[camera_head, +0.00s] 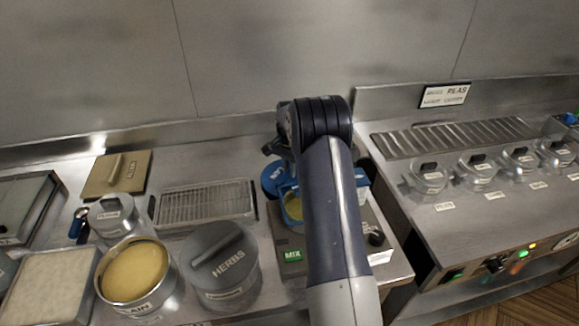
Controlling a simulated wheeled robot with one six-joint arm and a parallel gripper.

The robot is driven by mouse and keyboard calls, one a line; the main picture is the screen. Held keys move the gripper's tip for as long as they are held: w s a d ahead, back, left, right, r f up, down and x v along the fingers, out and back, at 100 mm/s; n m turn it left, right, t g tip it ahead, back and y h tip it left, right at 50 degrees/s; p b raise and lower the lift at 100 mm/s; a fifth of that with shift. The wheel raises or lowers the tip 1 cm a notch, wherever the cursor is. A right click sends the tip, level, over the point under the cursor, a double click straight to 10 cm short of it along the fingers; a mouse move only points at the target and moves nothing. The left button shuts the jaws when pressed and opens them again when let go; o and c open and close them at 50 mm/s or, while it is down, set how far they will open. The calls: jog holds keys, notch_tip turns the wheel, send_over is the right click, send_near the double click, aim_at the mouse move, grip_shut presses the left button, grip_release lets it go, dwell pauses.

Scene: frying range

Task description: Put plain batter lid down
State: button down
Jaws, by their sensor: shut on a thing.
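The open pot of plain batter (136,273) stands at the front left with its pale yellow content showing. Just behind it is a small grey lidded vessel (112,212) with a bar handle; its lettering is too blurred to read surely. My arm reaches over the counter, and my gripper (272,147) is mostly hidden behind my wrist. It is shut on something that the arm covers. I cannot make out the plain batter lid in it. Blue parts (290,190) and a yellow content show beside my arm, partly covered.
A pot with a grey HERBS lid (222,262) stands right of the open pot. A wire rack (205,201) and a tan board (117,174) lie behind. A unit with a green MIX label (293,256) is under my arm. Lidded glass jars (430,177) line the right counter.

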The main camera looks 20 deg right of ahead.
jog(key=shift+f, duration=0.15)
jog(key=c, duration=1.4)
grip_release()
